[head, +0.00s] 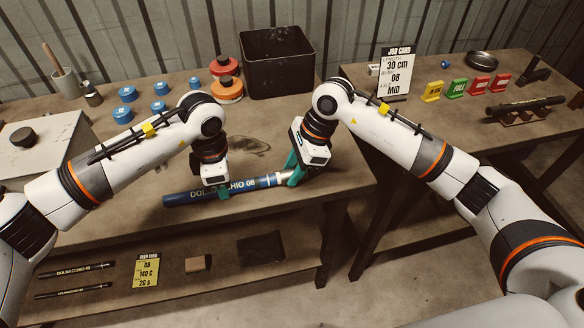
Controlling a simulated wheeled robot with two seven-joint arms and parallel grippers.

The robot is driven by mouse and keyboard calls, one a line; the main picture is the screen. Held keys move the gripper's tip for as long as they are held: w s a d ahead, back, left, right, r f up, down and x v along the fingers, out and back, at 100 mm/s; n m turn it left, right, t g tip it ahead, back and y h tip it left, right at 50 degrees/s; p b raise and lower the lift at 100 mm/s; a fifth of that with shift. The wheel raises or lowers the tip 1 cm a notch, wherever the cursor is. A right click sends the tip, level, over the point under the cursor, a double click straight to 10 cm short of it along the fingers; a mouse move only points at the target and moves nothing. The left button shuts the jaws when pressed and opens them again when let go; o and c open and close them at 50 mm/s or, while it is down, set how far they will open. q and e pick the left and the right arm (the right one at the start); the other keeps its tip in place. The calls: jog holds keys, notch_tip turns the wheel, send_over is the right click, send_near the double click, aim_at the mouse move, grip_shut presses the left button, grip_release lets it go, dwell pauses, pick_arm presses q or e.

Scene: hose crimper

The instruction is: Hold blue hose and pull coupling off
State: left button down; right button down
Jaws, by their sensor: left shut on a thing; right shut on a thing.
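The blue hose (185,198), printed with white lettering, lies along the front of the left bench. My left gripper (223,191) is shut on the hose near its middle and hides some of the lettering. A silvery coupling (268,180) is at the hose's right end. My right gripper (292,178), with green fingers, is shut on the coupling at its right end and partly covers it. Whether the coupling still overlaps the hose end is too small to tell.
Several blue caps (126,93) and orange-red rollers (227,88) stand at the back, beside a black bin (277,62). A job card (399,70) and coloured blocks (455,88) are on the right bench.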

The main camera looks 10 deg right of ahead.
pick_arm(q)
jog(key=shift+a, duration=0.2)
pick_arm(e)
jog(key=shift+d, duration=0.3)
jog(key=shift+d, duration=0.15)
pick_arm(q)
jog(key=shift+d, duration=0.15)
pick_arm(e)
jog(key=shift+d+r, duration=0.1)
jog(key=shift+d, duration=1)
jog(key=shift+r, duration=2.5)
pick_arm(q)
jog(key=c, duration=1.2)
grip_release()
jog(key=shift+o, duration=0.2)
notch_tip(320, 180, up, 12)
